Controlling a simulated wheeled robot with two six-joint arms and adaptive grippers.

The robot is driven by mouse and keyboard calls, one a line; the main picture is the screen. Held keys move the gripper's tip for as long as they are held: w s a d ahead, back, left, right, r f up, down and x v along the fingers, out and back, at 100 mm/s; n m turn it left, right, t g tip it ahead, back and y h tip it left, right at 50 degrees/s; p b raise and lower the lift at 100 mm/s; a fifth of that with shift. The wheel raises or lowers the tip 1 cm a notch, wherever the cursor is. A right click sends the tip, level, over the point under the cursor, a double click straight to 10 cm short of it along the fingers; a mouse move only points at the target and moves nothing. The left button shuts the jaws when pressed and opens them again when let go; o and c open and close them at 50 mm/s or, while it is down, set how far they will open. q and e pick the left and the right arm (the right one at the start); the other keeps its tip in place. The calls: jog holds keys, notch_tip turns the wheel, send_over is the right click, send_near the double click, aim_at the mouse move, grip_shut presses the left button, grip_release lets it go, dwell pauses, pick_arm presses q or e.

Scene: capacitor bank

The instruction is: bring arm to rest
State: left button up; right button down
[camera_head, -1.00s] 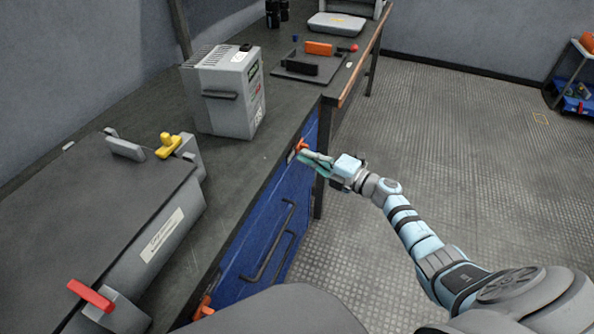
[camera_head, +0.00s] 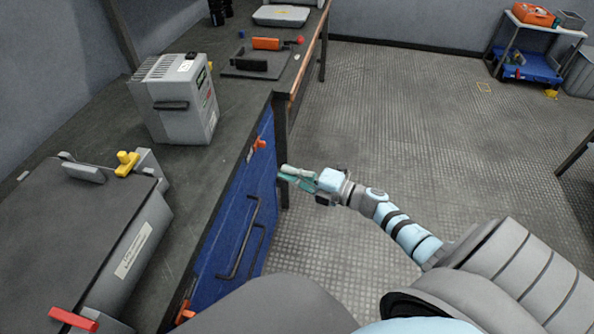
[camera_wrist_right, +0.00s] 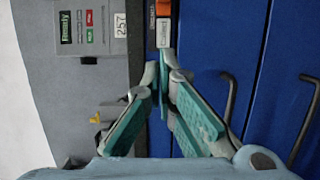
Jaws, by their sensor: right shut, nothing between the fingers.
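My right gripper (camera_head: 289,174) is shut and empty. It is held in the air just right of the blue cabinet (camera_head: 222,245) front, apart from the orange latch (camera_head: 259,143) near the cabinet's top right corner. In the right wrist view the teal-padded fingers (camera_wrist_right: 163,75) meet at their tips in front of the blue cabinet doors (camera_wrist_right: 225,40). My right arm (camera_head: 400,228) reaches in from the lower right over the floor. My left gripper is not in view.
The workbench (camera_head: 185,200) carries a grey meter box (camera_head: 180,100), a large grey case (camera_head: 70,225) with yellow and red handles, and a dark tray (camera_head: 240,70). A blue-shelved cart (camera_head: 528,66) stands far right. The floor (camera_head: 400,110) between is clear.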

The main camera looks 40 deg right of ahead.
jog(key=shift+v, duration=1.05)
jog(key=d+f+m+h, duration=0.8)
jog(key=d+f+m, duration=0.1)
jog(key=m, duration=0.1)
jog(key=s+d+f+m+g+h, duration=0.1)
jog(key=s+f+m+g+h, duration=0.15)
jog(key=s+f+m, duration=0.4)
jog(key=s+d+f+m+g+h, duration=0.1)
jog(key=s+f+g, duration=0.25)
jog(key=f, duration=0.55)
jog(key=s+a+f+m+g, duration=0.2)
jog(key=s+f, duration=0.3)
jog(key=s, duration=0.2)
jog(key=s+a+f+m+g, duration=0.25)
jog(key=s+f, duration=0.25)
jog(key=s, duration=0.3)
jog(key=s+a+f+m+g+y, duration=0.1)
jog(key=s+a+f+g, duration=0.15)
jog(key=s+a, duration=0.45)
jog(key=s+a+f+g+y, duration=0.1)
jog(key=s+a+f+g, duration=0.2)
jog(key=s, duration=0.6)
notch_tip(320, 180, up, 15)
jog(key=a+t+p, duration=0.1)
jog(key=a+p, duration=0.1)
jog(key=p, duration=1.3)
jog(key=shift+s, duration=0.2)
